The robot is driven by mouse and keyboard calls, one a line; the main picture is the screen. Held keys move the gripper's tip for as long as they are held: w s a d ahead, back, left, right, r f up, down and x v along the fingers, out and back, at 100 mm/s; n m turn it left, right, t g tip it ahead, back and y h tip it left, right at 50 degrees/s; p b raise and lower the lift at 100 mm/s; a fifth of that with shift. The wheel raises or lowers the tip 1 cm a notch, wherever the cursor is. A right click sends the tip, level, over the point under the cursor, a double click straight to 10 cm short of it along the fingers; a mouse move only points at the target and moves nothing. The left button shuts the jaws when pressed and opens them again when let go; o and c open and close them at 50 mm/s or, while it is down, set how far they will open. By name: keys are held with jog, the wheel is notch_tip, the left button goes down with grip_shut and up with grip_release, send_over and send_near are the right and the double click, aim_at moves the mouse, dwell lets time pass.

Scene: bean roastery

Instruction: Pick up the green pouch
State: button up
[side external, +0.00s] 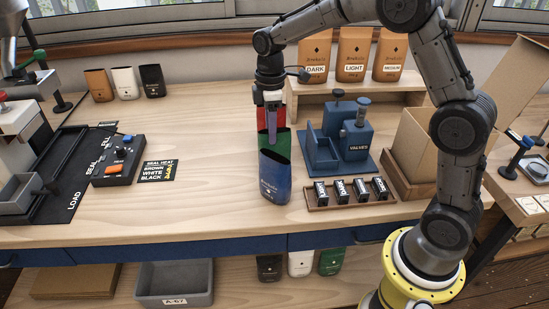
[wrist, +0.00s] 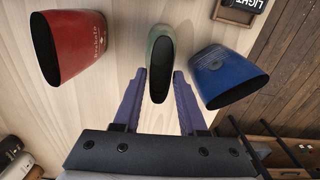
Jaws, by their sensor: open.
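The green pouch (wrist: 160,45) stands open-topped between a red pouch (wrist: 75,38) on the left and a blue pouch (wrist: 228,73) on the right in the wrist view. My gripper (wrist: 158,75) is open, with its purple fingertips on either side of the green pouch's near end. I cannot tell whether the fingers touch it. In the side view, my gripper (side external: 271,136) points down at the row. The blue pouch (side external: 275,185) is in front and hides most of the green pouch (side external: 283,140); the red pouch (side external: 276,115) is behind.
A blue device (side external: 345,140) and a wooden tray (side external: 350,192) of small black blocks stand to the right. A control box (side external: 118,160) and a label card (side external: 158,171) lie to the left. Bare tabletop (side external: 215,150) lies between the card and the pouches.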

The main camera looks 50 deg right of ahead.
grip_shut()
dwell(1.4)
